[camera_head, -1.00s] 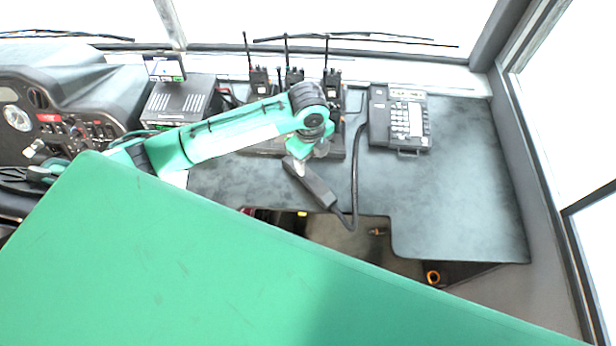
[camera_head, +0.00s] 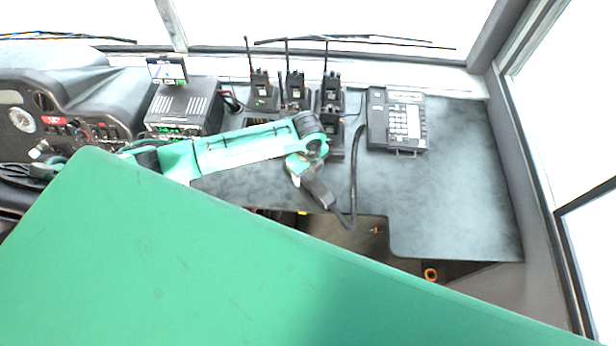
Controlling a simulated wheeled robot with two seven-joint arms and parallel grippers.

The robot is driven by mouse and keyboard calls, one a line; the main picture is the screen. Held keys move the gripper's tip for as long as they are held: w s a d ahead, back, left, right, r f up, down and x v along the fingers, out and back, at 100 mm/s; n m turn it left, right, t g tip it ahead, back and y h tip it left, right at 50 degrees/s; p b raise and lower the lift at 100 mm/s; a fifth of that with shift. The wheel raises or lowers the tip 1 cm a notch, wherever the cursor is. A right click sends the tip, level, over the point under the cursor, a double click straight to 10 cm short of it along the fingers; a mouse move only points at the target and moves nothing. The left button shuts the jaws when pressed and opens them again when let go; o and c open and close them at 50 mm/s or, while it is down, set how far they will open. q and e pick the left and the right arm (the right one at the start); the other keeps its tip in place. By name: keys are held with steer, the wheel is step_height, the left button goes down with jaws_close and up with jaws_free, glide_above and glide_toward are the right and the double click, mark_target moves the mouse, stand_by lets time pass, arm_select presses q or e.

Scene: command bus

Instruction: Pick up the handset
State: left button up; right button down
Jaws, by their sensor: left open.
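The dark handset (camera_head: 319,192) lies at a slant near the front edge of the desk, above the cut-out in it. A black cord (camera_head: 353,185) runs from its lower end up towards the desk phone (camera_head: 396,120). My left gripper (camera_head: 297,172) is open at the handset's upper-left end and partly covers that end. I cannot tell whether the fingers touch it or surround it. My right gripper is not in view.
Several black radios (camera_head: 294,88) with upright antennas stand behind my left arm. A black box with a small screen (camera_head: 167,70) is to their left, near the dashboard (camera_head: 50,115). The desk's right side (camera_head: 462,180) is clear.

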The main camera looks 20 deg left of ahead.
mark_target(308, 176)
arm_select(q)
steer(key=shift+f+p, duration=0.55)
steer(key=shift+f, duration=1.3)
steer(key=shift+w, duration=0.1)
steer(key=c, duration=1.2)
steer(key=shift+r, duration=0.1)
steer(key=shift+c, duration=0.2)
